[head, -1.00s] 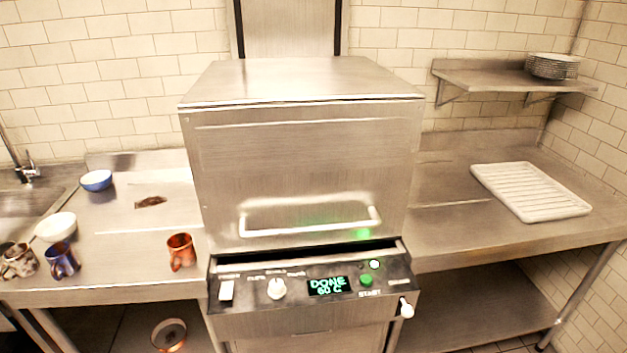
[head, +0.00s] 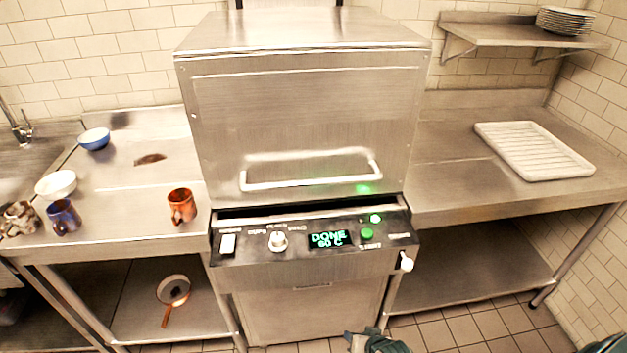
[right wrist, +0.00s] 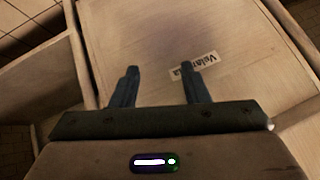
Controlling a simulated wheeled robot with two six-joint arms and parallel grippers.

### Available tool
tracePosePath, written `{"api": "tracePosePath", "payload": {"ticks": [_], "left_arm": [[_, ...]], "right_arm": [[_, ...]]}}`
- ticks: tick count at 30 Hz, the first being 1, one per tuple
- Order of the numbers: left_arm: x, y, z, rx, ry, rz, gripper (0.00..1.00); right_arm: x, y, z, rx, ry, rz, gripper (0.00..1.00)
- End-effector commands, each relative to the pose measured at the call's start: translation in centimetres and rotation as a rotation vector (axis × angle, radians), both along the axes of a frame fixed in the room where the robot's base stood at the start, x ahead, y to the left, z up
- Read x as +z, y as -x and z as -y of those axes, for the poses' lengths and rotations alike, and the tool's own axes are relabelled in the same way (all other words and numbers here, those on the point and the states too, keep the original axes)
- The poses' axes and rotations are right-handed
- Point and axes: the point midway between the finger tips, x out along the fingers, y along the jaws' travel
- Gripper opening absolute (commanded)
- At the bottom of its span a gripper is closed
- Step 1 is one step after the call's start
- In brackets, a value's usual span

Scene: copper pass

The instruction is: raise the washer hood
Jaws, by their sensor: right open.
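The washer hood (head: 300,115) is a large brushed-steel box in the middle of the head view. It sits low over the control panel (head: 270,240), with a narrow dark gap between them. Its bar handle (head: 312,178) runs across the lower front, and nothing holds it. The panel display (head: 329,239) reads DONE 60 C. My right gripper (right wrist: 159,68) is open and empty in the right wrist view, its fingers in front of a pale panel with a partly hidden label (right wrist: 195,66). Part of my arm shows at the head view's bottom edge, below the handle. My left gripper is not in view.
On the left counter are a copper mug (head: 182,206), other mugs and two bowls. A pan (head: 173,290) lies on the shelf below. A white ribbed rack (head: 533,150) lies on the right counter. Plates (head: 566,20) are stacked on the wall shelf. Floor shows before the washer.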

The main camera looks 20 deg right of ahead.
Motion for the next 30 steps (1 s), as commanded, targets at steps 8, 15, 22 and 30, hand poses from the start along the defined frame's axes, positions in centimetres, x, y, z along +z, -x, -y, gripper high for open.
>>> {"api": "tracePosePath", "payload": {"ticks": [8, 15, 22, 30], "left_arm": [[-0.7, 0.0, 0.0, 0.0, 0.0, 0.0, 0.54], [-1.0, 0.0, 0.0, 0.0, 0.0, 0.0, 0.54], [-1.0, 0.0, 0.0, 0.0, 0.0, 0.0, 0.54], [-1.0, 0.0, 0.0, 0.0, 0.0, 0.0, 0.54]], "right_arm": [[17.6, -7.0, -2.8, -0.092, -0.294, 0.319, 0.41], [27.4, -8.0, -4.6, -0.099, -0.482, 0.469, 0.41], [32.0, -11.4, -3.9, -0.171, -0.739, 0.627, 0.41], [36.5, -14.5, -2.2, -0.238, -1.028, 0.783, 0.41]]}}
